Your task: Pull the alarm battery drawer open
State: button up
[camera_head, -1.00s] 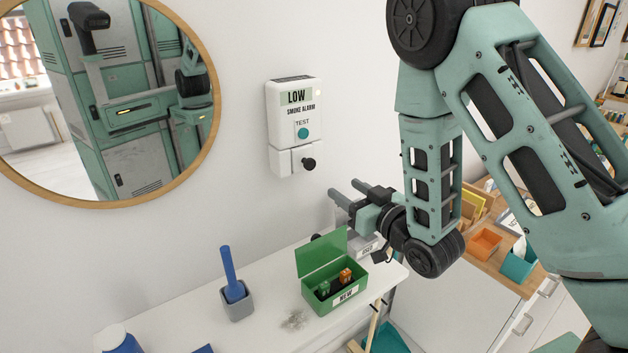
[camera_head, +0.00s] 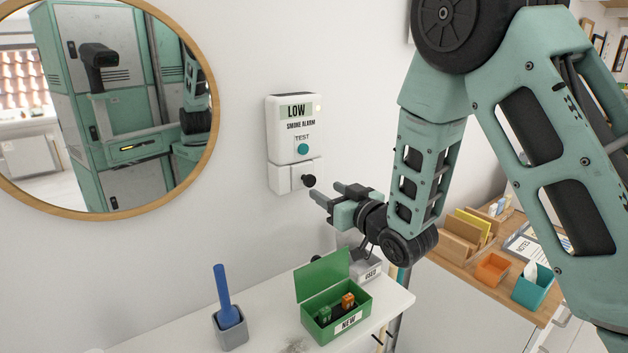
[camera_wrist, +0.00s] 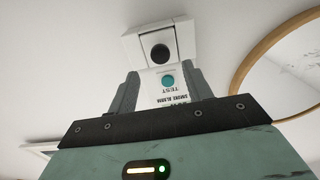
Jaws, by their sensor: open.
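The white smoke alarm (camera_head: 284,132) hangs on the wall, with LOW on its display and a teal TEST button (camera_head: 303,149). The battery drawer (camera_head: 284,176) sits at its bottom, with a round black knob (camera_head: 309,181); it looks shut. My gripper (camera_head: 322,204) is open and empty, just below and right of the knob. In the wrist view, the knob (camera_wrist: 160,53) shows past and between the open fingertips (camera_wrist: 164,85), apart from them. The drawer front (camera_wrist: 186,41) is around the knob, and the alarm's lettered face lies between the fingers.
Below is a white shelf (camera_head: 262,345) with an open green NEW box (camera_head: 345,306) holding batteries, a grey USED box (camera_head: 368,270), and a blue-handled item in a grey cup (camera_head: 231,327). A round mirror (camera_head: 216,84) hangs left. The wall around the alarm is clear.

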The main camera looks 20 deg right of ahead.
aim_at(312, 182)
jog(key=p+x, duration=0.2)
jog(key=x, duration=0.4)
jog(key=shift+w, duration=0.25)
